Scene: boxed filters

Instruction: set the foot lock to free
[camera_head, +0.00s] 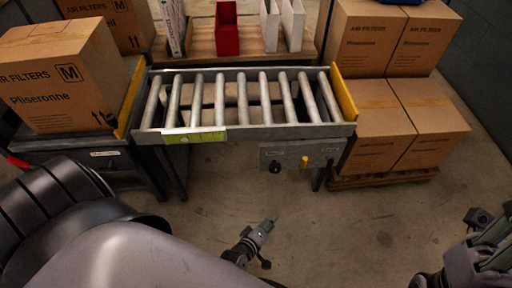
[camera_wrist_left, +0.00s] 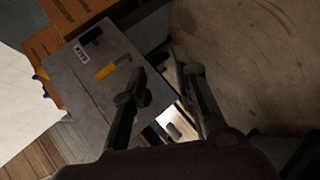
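A grey panel (camera_head: 291,154) hangs under the front of the roller conveyor (camera_head: 240,130). It carries a small yellow lever (camera_head: 304,161) and a black knob (camera_head: 274,168). Which control is the foot lock I cannot read; the labels are too small.
Air filter cartons stand at the left (camera_head: 65,80) and on a pallet (camera_head: 384,178) at the right. Yellow end plates (camera_head: 344,92) flank the rollers. A red bin (camera_head: 227,30) stands on the shelf behind. The floor (camera_head: 335,235) in front of the conveyor is clear.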

